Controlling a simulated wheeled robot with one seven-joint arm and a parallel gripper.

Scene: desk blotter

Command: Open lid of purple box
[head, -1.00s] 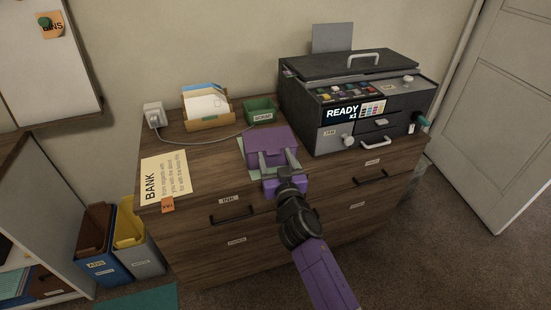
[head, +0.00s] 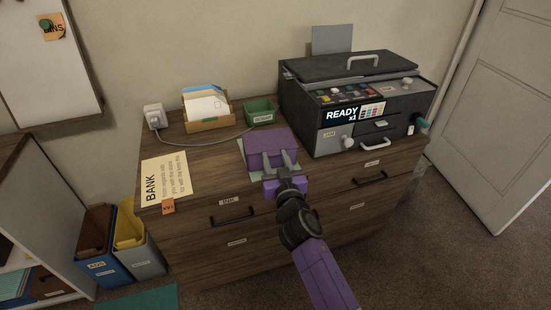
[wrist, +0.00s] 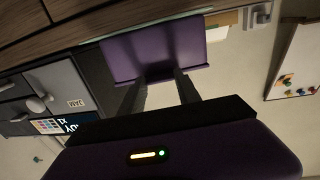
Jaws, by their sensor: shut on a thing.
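The purple box (head: 270,143) sits on top of the wooden cabinet, on a pale green sheet. Its purple upper face also fills the upper middle of the wrist view (wrist: 152,50). My gripper (head: 276,157) reaches over the cabinet's front edge. Its two grey fingers are at the box's near side and are shut on the lid's front edge. In the wrist view the fingers (wrist: 159,78) meet a dark spot at the middle of that edge. The lid looks down or nearly so; the inside of the box is hidden.
A black printer-like machine (head: 355,105) stands close on the right. A green bin (head: 261,113) and a card holder (head: 207,108) stand behind, with a white plug block (head: 154,116) and its cable. A BANK sheet (head: 165,178) lies left. Drawer handles (head: 233,216) stick out in front.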

